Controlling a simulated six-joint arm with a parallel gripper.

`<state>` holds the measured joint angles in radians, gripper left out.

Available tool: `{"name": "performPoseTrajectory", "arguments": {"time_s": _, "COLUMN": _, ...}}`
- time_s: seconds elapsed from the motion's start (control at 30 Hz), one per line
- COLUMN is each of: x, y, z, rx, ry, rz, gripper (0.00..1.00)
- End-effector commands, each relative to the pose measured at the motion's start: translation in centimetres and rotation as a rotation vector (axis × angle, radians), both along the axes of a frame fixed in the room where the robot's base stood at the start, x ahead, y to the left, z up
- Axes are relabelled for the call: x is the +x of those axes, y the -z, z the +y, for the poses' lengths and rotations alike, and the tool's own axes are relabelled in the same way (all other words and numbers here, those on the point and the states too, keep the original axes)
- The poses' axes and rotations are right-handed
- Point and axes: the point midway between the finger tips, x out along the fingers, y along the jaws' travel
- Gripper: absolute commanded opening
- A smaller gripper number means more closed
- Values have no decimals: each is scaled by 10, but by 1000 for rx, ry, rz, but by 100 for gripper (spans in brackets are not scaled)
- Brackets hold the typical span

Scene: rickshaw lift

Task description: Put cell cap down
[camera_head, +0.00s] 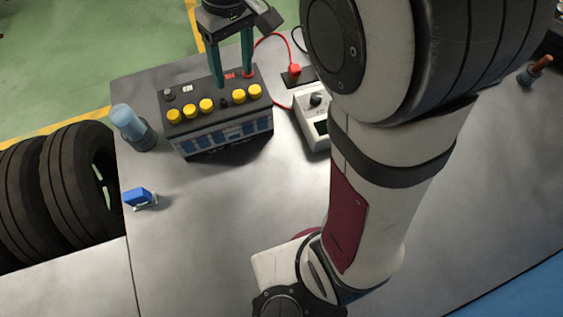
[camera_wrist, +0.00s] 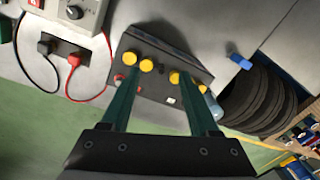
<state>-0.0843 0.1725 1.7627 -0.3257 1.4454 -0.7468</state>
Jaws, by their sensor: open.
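The battery (camera_head: 222,136) stands on the grey bench, with several yellow cell caps (camera_head: 190,111) in a row along its top. A dark round spot (camera_head: 224,103) shows in the row between caps, where no yellow cap is seen. In the wrist view the battery (camera_wrist: 153,84) lies beyond the fingertips, with yellow caps (camera_wrist: 146,65) on both sides of the dark spot. My gripper (camera_head: 232,82) is open over the back part of the battery top, and I see no cap between its green fingers. In the wrist view the gripper (camera_wrist: 160,74) is also apart and empty; fingers hide part of the row.
A meter (camera_head: 313,112) with a knob and red leads stands right of the battery. A blue-topped jar (camera_head: 133,127) stands left. A small blue item (camera_head: 138,197) lies front left. Stacked tyres (camera_head: 75,180) are beside the bench. Bench in front is clear.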

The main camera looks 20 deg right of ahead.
Motion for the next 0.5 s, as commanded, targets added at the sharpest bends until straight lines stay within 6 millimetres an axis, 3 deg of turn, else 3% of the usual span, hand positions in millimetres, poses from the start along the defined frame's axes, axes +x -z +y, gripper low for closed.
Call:
{"name": "performPoseTrajectory", "arguments": {"time_s": 0.03, "x": -45, "y": -8, "z": -7, "rx": 11, "ry": 155, "rz": 7, "gripper": 61}}
{"name": "performPoseTrajectory", "arguments": {"time_s": 0.1, "x": -107, "y": -4, "z": -12, "rx": 28, "ry": 395, "rz": 35, "gripper": 61}}
{"name": "performPoseTrajectory", "arguments": {"time_s": 0.2, "x": -173, "y": 14, "z": -15, "rx": 45, "ry": 658, "rz": 72, "gripper": 61}}
{"name": "performPoseTrajectory", "arguments": {"time_s": 0.33, "x": -213, "y": 33, "z": -14, "rx": 54, "ry": 835, "rz": 100, "gripper": 61}}
{"name": "performPoseTrajectory", "arguments": {"time_s": 0.5, "x": -220, "y": 37, "z": -14, "rx": 55, "ry": 866, "rz": 107, "gripper": 61}}
